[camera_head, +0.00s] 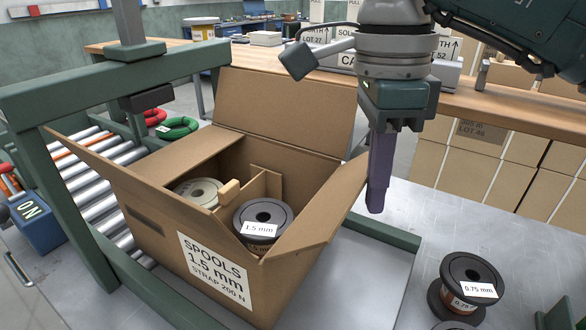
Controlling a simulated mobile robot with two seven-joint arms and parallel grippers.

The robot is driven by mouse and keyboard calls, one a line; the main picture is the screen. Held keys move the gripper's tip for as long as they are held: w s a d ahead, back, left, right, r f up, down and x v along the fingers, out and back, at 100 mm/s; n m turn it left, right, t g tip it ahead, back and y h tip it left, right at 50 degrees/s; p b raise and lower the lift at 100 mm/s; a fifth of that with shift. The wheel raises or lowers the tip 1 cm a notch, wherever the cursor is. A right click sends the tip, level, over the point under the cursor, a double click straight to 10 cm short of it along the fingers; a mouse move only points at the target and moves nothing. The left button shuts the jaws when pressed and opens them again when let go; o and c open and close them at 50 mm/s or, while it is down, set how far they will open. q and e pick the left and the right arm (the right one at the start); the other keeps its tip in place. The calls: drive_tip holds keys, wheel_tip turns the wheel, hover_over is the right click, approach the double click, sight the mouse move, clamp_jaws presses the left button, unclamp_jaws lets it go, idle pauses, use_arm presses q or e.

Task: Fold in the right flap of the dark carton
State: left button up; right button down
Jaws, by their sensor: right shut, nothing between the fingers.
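The open carton (172,243), brown cardboard with a white "SPOOLS 1.5 mm" label, stands inside a green frame. Its right flap (322,216) stands up and leans outward. Inside are a dark 1.5 mm spool (263,212), a paler spool (197,188) and cardboard dividers. My right gripper (376,206) points down with its purple fingers shut and empty, just right of the right flap's outer edge; I cannot tell whether they touch. My left gripper is not in view.
The green frame (70,220) rises over the carton's left side, beside a roller conveyor (95,190). Dark spools (470,280) stand on the grey surface at lower right. A wooden bench (500,100) with boxes lies behind my right arm. The grey surface right of the carton is mostly clear.

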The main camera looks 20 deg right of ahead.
sight(360, 180)
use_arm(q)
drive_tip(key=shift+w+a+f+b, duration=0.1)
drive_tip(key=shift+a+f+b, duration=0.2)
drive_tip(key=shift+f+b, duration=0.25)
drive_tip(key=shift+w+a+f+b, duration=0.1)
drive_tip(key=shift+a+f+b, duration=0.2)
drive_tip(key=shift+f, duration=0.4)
use_arm(e)
drive_tip(key=shift+t+y, duration=0.3)
drive_tip(key=f, duration=0.1)
drive_tip(key=w+a+f, duration=0.1)
drive_tip(key=f, duration=0.2)
drive_tip(key=shift+w+a+f, duration=0.2)
drive_tip(key=shift+a, duration=0.05)
drive_tip(key=shift+r, duration=0.1)
wheel_tip(360, 180, up, 9)
drive_tip(key=p, duration=0.7)
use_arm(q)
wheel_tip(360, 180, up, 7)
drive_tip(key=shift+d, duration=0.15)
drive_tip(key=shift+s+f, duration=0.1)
use_arm(e)
drive_tip(key=shift+s, duration=0.15)
